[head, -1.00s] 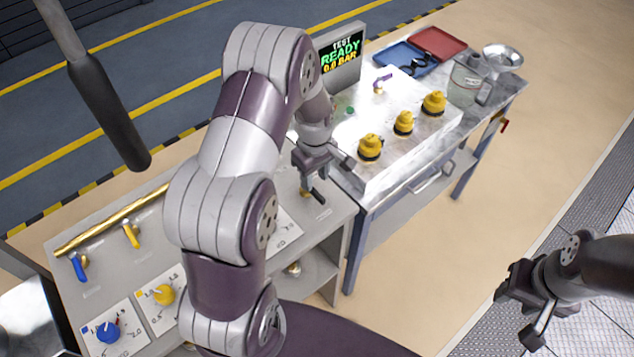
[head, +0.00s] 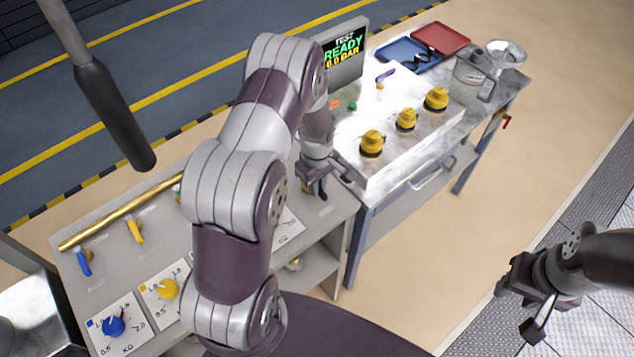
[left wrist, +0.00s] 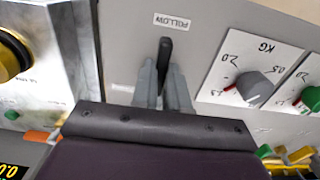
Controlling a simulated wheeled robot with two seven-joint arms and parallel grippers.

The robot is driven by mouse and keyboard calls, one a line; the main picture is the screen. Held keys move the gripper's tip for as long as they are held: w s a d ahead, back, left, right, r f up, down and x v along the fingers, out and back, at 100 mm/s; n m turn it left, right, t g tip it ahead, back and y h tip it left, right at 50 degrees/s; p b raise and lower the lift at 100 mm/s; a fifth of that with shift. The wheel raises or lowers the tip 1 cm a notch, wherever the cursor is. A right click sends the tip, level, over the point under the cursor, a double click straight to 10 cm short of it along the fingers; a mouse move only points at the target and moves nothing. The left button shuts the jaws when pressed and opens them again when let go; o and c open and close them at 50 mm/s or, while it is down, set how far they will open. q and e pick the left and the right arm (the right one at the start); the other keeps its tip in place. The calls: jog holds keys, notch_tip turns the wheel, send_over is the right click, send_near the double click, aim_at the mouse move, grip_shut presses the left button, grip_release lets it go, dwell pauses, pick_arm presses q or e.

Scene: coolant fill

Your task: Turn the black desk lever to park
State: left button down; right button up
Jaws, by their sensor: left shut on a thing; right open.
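The black desk lever (left wrist: 165,50) stands between the fingertips of my left gripper (left wrist: 164,82) in the left wrist view. The gripper is shut on it, and the lever's top end shows past the fingers. In the head view my left gripper (head: 315,181) is at the right end of the grey desk, with a dark bit of the lever (head: 322,193) at its tips. The lever's base is hidden. My right gripper (head: 530,300) is open and empty at the lower right, away from the desk.
A grey dial (left wrist: 254,86) marked KG is close beside the lever. The bench (head: 375,190) with several yellow knobs and a screen reading READY (head: 343,52) adjoins the desk. A blue lever (head: 84,262) and a yellow lever (head: 135,230) are farther left.

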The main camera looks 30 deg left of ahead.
pick_arm(q)
jog(key=shift+w+r, duration=0.1)
jog(key=n, duration=0.1)
jog(key=w+n+b, duration=0.1)
jog(key=n, duration=0.1)
jog(key=w+n, duration=0.1)
jog(key=n, duration=0.1)
jog(key=shift+d, duration=0.1)
jog(key=n, duration=0.2)
jog(key=w+n+b, duration=0.1)
jog(key=n, duration=0.1)
jog(key=shift+w, duration=0.1)
jog(key=n, duration=0.1)
jog(key=w+n+b, duration=0.1)
jog(key=shift+a+r+n, duration=0.1)
jog(key=shift+a+n, duration=0.3)
jog(key=n, duration=0.3)
jog(key=shift+w+a+b, duration=0.35)
jog(key=shift+w+a, duration=0.05)
jog(key=shift+w+a+r+n, duration=0.15)
jog(key=shift+a+n, duration=0.1)
jog(key=shift+n, duration=0.5)
jog(key=shift+w+a+n, duration=0.1)
jog(key=shift+a+n, duration=0.1)
jog(key=shift+n, duration=0.55)
jog(key=c, duration=1.1)
grip_release()
jog(key=shift+c, duration=0.2)
jog(key=shift+s, duration=0.1)
